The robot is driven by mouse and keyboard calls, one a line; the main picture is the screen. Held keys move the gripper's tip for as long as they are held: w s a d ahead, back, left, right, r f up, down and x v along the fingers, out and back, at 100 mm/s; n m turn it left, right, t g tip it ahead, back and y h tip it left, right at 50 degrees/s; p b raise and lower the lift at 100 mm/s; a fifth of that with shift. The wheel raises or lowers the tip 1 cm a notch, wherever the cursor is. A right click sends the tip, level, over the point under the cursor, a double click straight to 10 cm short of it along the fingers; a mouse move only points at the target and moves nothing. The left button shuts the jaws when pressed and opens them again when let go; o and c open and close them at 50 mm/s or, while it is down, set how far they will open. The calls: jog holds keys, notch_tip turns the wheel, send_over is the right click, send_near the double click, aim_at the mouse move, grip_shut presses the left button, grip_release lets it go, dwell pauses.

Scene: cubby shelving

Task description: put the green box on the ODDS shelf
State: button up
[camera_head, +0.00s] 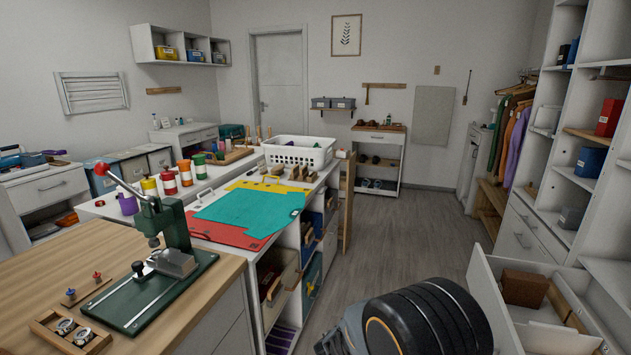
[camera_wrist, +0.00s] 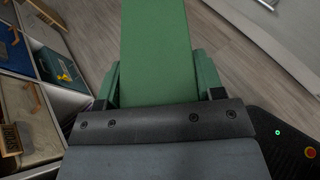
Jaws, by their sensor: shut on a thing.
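The green box (camera_wrist: 156,45) fills the upper middle of the wrist view, a long flat-faced block reaching away from my gripper (camera_wrist: 157,88). My gripper is shut on the box, with parts of the jaws showing at either side of its near end. The floor shows beyond the box. In the head view neither the box nor the jaws show; only a dark rounded part of my arm is at the bottom. No label reading ODDS is legible. Tall white shelving (camera_head: 607,140) at the right of the head view holds several things.
A work counter with a green press (camera_head: 165,250) is at left. A white-topped unit has cubbies facing the aisle, a green mat (camera_head: 250,218) and a white basket (camera_head: 298,152). An open drawer (camera_head: 515,290) juts out at lower right. The floor between (camera_head: 400,240) is clear.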

jog(key=shift+w+r+n+t+p, duration=0.15)
jog(key=shift+r+t+p, duration=0.05)
jog(key=shift+r+p, duration=0.25)
jog(key=shift+w+r+n+t+p, duration=0.1)
jog(key=shift+r+n+t+p, duration=0.1)
jog(key=shift+r+p, duration=0.2)
notch_tip(320, 180, up, 16)
jog(key=w+n+t+y+p, duration=0.1)
jog(key=n+t+y+p, duration=0.3)
jog(key=p, duration=0.8)
jog(key=shift+w+r+n+y+p, duration=0.2)
jog(key=shift+w+n+y+p, duration=0.15)
jog(key=shift+n+y, duration=0.9)
